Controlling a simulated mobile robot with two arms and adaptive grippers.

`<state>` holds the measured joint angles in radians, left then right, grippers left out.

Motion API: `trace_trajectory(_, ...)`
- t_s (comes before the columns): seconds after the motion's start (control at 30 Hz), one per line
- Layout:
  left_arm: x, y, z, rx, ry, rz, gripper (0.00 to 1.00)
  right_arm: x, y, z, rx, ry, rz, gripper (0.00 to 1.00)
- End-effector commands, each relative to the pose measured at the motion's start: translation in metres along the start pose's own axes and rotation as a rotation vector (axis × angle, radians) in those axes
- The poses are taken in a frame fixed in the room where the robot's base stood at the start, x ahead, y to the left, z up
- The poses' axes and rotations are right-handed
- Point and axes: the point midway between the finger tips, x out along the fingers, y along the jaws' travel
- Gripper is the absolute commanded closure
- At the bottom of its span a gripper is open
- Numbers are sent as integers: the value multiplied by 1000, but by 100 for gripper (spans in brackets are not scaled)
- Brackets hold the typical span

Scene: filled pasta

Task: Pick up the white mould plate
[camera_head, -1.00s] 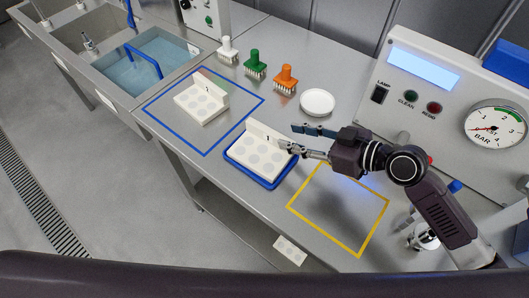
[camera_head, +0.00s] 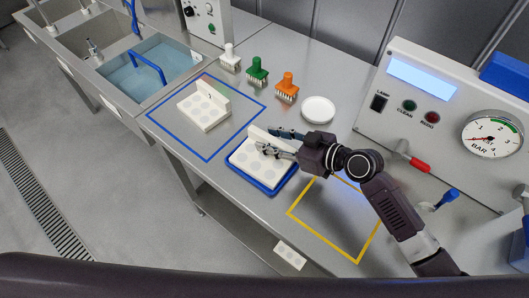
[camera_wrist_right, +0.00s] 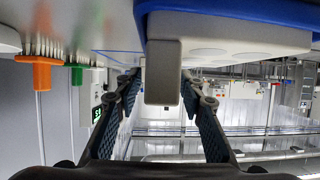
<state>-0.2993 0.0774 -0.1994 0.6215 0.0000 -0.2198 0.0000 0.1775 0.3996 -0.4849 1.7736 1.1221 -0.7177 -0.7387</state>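One white mould plate (camera_head: 250,158) with round recesses and an upright end wall lies in a blue tray (camera_head: 246,178). It also shows in the right wrist view (camera_wrist_right: 235,46). A second white mould plate (camera_head: 203,112) lies inside a blue outline on the table. My right gripper (camera_head: 267,141) is at the upright wall of the plate in the tray. In the right wrist view its two fingers (camera_wrist_right: 161,80) are apart, one on each side of that wall, with gaps visible. My left gripper is not in view.
White, green (camera_head: 257,69) and orange (camera_head: 286,86) brushes and a white round dish (camera_head: 318,109) stand behind. A yellow outline (camera_head: 322,240) marks bare table at right. A machine with a gauge (camera_head: 491,138) stands at the right, a water sink (camera_head: 150,70) at the left.

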Motion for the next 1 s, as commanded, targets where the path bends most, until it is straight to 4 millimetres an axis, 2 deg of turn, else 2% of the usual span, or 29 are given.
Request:
trace_trajectory(0.13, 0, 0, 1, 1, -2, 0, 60, 0, 0, 0, 0, 0, 0, 66)
trace_trajectory(0.43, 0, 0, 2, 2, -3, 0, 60, 0, 0, 0, 0, 0, 0, 99)
trace_trajectory(1.0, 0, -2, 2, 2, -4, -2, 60, -3, 1, -7, -1, 4, 0, 100)
